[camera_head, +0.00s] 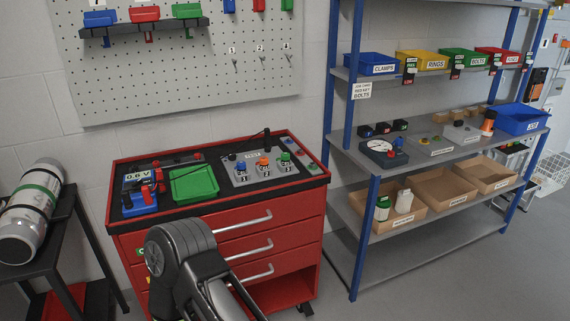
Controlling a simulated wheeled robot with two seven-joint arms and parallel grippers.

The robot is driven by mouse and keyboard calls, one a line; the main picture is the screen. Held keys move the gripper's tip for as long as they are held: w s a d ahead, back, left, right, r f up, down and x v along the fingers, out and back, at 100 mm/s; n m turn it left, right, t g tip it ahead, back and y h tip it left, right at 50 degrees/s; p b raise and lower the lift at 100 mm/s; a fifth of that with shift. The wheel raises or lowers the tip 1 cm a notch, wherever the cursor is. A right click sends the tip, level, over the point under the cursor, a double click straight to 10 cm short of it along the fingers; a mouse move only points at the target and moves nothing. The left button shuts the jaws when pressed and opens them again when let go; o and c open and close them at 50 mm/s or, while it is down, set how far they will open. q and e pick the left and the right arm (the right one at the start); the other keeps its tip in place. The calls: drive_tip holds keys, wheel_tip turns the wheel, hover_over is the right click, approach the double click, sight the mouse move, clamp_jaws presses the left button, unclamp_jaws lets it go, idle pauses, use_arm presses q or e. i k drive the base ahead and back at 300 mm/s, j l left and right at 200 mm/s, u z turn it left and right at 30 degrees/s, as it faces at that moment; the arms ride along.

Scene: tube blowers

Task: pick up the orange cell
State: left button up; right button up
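A small orange-topped piece (264,163), which looks like the orange cell, stands in the middle of a grey panel (241,181) on the red tool cart. A blue-topped piece (241,168) stands to its left and a green-topped piece (285,159) to its right. Numbered labels sit in front of them. Another orange object (488,124) is on the shelf rack at the right; it is too small to identify. A dark link of one of my arms shows at the bottom centre, in front of the cart. Neither gripper's fingertips are in view.
The red cart (247,218) also carries a green tray (194,184) and a meter reading about 0.6 V (138,176). A blue-post shelf rack (365,216) with bins stands right. A dark stand with a metal cylinder (31,212) is left. Floor is open at the lower right.

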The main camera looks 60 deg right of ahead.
sight(264, 162)
drive_tip(key=z, duration=2.15)
drive_tip(key=i+j, duration=0.35)
drive_tip(key=i, duration=0.1)
